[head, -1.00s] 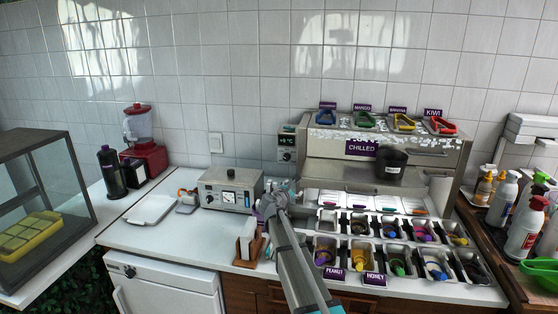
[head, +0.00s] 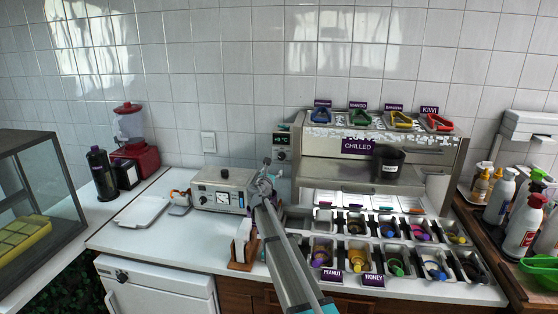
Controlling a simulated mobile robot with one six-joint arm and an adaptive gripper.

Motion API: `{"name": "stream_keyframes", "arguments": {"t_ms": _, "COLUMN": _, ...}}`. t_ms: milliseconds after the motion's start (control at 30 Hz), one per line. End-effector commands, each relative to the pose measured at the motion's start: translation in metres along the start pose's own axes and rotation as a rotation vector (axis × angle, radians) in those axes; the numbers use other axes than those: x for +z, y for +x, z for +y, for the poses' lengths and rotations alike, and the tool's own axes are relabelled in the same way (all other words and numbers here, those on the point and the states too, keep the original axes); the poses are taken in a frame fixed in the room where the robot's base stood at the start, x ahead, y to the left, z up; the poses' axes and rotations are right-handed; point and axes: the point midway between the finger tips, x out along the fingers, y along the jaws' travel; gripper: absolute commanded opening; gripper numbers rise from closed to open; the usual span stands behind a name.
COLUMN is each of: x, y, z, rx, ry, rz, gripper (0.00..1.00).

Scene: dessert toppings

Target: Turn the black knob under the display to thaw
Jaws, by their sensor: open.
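A small dark control panel with a lit display (head: 282,139) is on the left side of the chilled topping cabinet. A dark round knob (head: 282,155) sits right under that display; its pointer setting and the word thaw are too small to read. My gripper (head: 266,168) is open and empty, a little below and left of the knob in the picture. It appears apart from the knob, but the depth between them is hard to judge. My arm reaches up from the bottom middle.
A grey box with dials (head: 222,190) stands just left of my gripper. A white holder (head: 243,243) stands below it on the counter. Topping trays (head: 352,254) fill the counter on the right. A black cup (head: 389,162) hangs at the cabinet front. The wall above is clear.

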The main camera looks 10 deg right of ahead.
Motion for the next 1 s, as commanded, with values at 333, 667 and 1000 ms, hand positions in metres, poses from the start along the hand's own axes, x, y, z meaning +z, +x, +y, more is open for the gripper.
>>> {"name": "stream_keyframes", "arguments": {"t_ms": 333, "x": 0.0, "y": 0.043, "z": 0.002, "rx": 0.0, "ry": 0.001, "rz": 0.0, "gripper": 0.81}}
{"name": "stream_keyframes", "arguments": {"t_ms": 667, "x": 0.0, "y": 0.093, "z": 0.003, "rx": 0.001, "ry": 0.001, "rz": 0.0, "gripper": 0.81}}
{"name": "stream_keyframes", "arguments": {"t_ms": 1000, "x": 0.0, "y": 0.127, "z": 0.003, "rx": 0.002, "ry": 0.001, "rz": 0.0, "gripper": 0.81}}
